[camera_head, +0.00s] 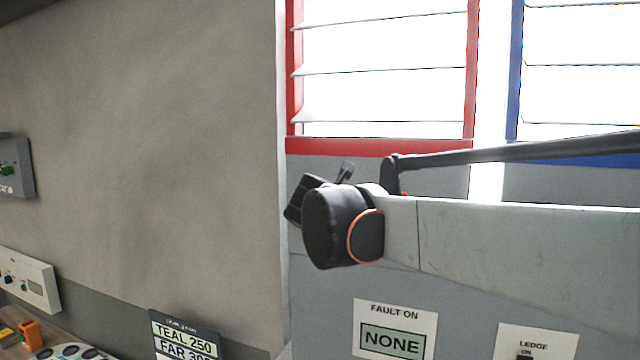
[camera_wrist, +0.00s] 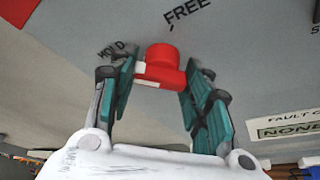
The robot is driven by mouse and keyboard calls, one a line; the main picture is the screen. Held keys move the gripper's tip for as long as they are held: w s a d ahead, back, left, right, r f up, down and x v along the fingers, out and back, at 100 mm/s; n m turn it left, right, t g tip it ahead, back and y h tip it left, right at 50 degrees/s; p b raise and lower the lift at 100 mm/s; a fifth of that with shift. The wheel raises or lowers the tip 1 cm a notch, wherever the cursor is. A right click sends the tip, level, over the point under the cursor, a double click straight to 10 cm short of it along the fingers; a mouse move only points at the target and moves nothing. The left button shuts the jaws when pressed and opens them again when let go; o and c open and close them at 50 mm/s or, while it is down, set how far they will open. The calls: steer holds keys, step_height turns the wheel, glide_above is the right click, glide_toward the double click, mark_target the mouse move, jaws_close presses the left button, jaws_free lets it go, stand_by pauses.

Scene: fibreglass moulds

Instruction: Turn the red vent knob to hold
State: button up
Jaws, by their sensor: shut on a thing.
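The red vent knob (camera_wrist: 162,58) is on a grey panel in the wrist view. It has a round red cap on a wider red part with a white mark (camera_wrist: 148,74) on its left side, towards the HOLD label (camera_wrist: 110,50). The FREE label (camera_wrist: 188,12) is above and right of the knob. My gripper (camera_wrist: 162,76) has its teal-padded fingers on either side of the knob and is shut on it; the exact contact is hard to see. In the head view my arm hides most of my gripper and the knob.
The head view shows a red-framed louvre window (camera_head: 380,147) and a blue-framed one (camera_head: 514,70) above the grey panel. A FAULT ON sign reading NONE (camera_head: 394,329) and a LEDGE plate (camera_head: 536,343) are below my arm. A bench with several items is at lower left.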

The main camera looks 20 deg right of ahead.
steer(key=shift+s+a+r, duration=0.2)
steer(key=shift+s+a, duration=0.05)
steer(key=o, duration=1.1)
steer(key=shift+c, duration=0.2)
steer(key=shift+s+a, duration=0.15)
steer(key=shift+f, duration=0.15)
steer(key=v, duration=1.1)
steer(key=shift+r, duration=0.2)
